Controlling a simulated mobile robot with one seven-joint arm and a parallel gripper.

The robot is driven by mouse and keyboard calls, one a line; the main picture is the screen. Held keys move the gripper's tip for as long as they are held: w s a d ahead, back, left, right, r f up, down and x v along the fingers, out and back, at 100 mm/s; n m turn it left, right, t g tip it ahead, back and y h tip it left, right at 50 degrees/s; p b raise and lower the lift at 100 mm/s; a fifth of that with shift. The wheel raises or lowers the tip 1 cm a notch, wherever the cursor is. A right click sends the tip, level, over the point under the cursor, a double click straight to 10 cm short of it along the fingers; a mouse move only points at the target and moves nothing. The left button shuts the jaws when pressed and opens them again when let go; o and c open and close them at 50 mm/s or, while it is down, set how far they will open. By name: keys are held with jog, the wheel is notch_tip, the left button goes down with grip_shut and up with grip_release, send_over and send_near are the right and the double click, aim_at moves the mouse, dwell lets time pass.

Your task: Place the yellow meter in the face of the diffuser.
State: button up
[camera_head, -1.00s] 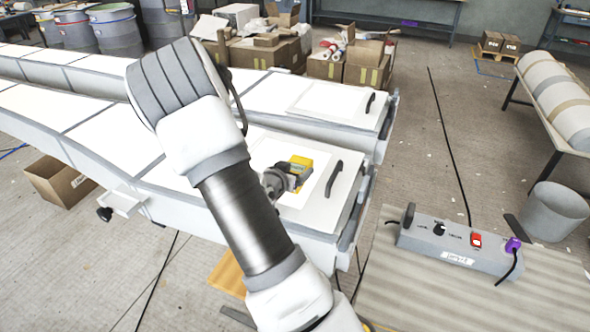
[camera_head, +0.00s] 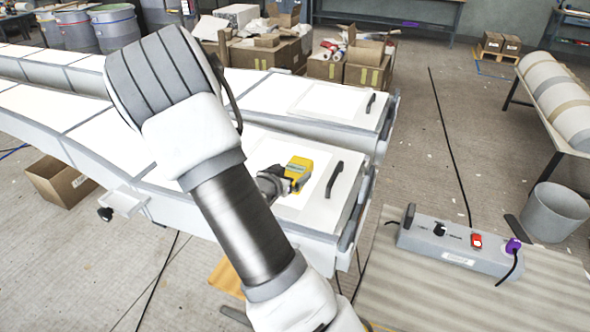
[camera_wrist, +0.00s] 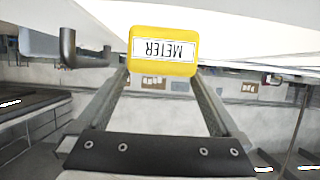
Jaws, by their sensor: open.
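The yellow meter (camera_head: 299,167) is over the bright white face of the diffuser (camera_head: 264,152), on the end panel of the near long bench. I cannot tell whether it touches that face. In the wrist view the meter (camera_wrist: 163,36) shows its "METER" label upside down, upper middle, at the fingertips. My gripper (camera_head: 287,184) is close against its left and near side in the head view. In the wrist view my gripper (camera_wrist: 163,72) is open, with its two fingers reaching to either side of the meter's lower edge.
A dark handle (camera_head: 334,180) stands on the panel to the right of the meter; a handle (camera_wrist: 68,48) also shows left in the wrist view. A grey switch box (camera_head: 455,246) lies on the table at right. A second, similar bench (camera_head: 300,92) runs behind.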

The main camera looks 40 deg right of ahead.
jog(key=v, duration=0.7)
jog(key=shift+s+a+r+p, duration=0.15)
jog(key=shift+a+p, duration=0.15)
jog(key=shift+p, duration=0.05)
jog(key=shift+a+r, duration=0.1)
jog(key=shift+a, duration=0.15)
jog(key=shift+a+y, duration=0.3)
jog(key=shift+a, duration=0.05)
jog(key=a+r+n+t+y, duration=0.1)
jog(key=a+r+n+y, duration=0.2)
jog(key=a+r+y, duration=0.4)
jog(key=a+r+n+t+y, duration=0.1)
jog(key=a+r+n+y, duration=0.2)
jog(key=a, duration=0.7)
jog(key=s+r+n+g, duration=0.1)
jog(key=s+r+n, duration=0.2)
jog(key=s, duration=0.6)
jog(key=s+r+n+g+y, duration=0.1)
jog(key=s+r+n+g, duration=0.1)
jog(key=s, duration=0.8)
jog(key=shift+a+r+n, duration=0.25)
jog(key=shift+r+n, duration=0.25)
jog(key=shift+r, duration=0.15)
